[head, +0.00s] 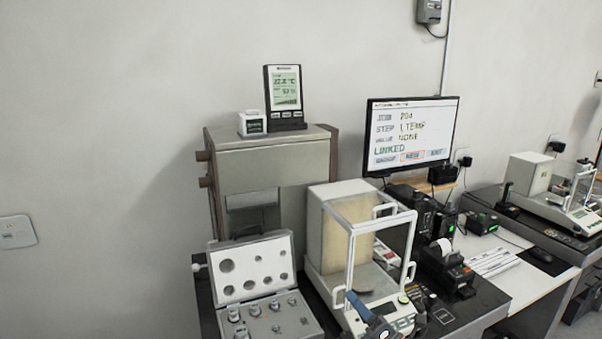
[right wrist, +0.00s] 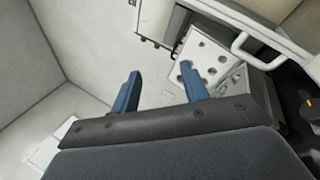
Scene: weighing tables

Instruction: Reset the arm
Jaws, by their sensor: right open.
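My right gripper (head: 368,312) shows at the bottom of the head view, with a blue finger in front of the analytical balance (head: 322,250). In the right wrist view the gripper's two blue fingers (right wrist: 160,78) stand wide apart with nothing between them. The gripper is open and empty. Part of the balance's front is hidden behind it in the head view. My left gripper is in neither view.
An open weight case (head: 252,262) stands left of the balance; it also shows in the right wrist view (right wrist: 213,62). A monitor (head: 410,135), a small printer (head: 446,268) and a second balance (head: 550,190) stand to the right. A thermometer display (head: 285,92) sits on a grey cabinet (head: 270,158).

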